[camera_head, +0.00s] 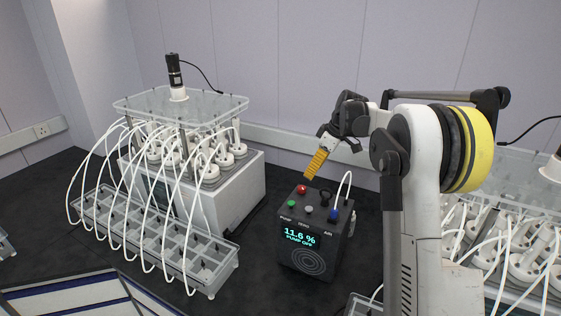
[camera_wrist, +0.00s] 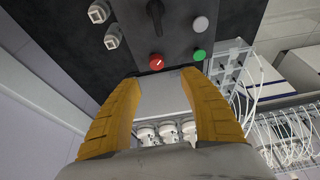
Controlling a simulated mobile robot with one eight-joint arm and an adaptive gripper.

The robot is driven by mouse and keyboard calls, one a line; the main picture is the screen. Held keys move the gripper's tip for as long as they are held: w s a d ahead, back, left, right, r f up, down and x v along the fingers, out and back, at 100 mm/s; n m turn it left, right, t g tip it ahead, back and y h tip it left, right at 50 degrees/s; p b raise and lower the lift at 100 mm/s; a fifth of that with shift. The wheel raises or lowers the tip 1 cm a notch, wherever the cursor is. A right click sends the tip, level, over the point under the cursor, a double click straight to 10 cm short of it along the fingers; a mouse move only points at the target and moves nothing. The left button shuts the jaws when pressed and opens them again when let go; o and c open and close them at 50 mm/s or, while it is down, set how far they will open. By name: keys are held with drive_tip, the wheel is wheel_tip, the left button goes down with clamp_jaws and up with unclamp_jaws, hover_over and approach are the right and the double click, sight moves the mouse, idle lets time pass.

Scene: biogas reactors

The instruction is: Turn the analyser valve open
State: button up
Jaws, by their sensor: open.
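The analyser (camera_head: 306,262) is a dark box with a lit display reading "11.6 %" and "PUMP OFF". Its top panel carries a black lever-like handle (camera_head: 325,197), apparently the valve, which also shows at the top of the wrist view (camera_wrist: 155,14). A red knob (camera_wrist: 156,62), a green button (camera_wrist: 199,54) and a grey button (camera_wrist: 201,24) sit around it. My gripper (camera_head: 312,174) has orange fingers and points down above the back of the analyser. In the wrist view my gripper (camera_wrist: 160,75) is open and empty, with the red knob just beyond its fingertips, not between them.
A reactor bath (camera_head: 225,195) with white tubes and a clear rack (camera_head: 150,240) stand left of the analyser. Another reactor set (camera_head: 525,240) stands at right. Dark bench between bath and analyser is clear.

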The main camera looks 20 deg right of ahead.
sight(302, 187)
drive_tip(key=x, duration=1)
drive_tip(key=shift+w+d+f+b, duration=0.1)
drive_tip(key=shift+w+f+b, duration=0.25)
drive_tip(key=shift+w, duration=0.1)
drive_tip(key=shift+r, duration=0.1)
clamp_jaws()
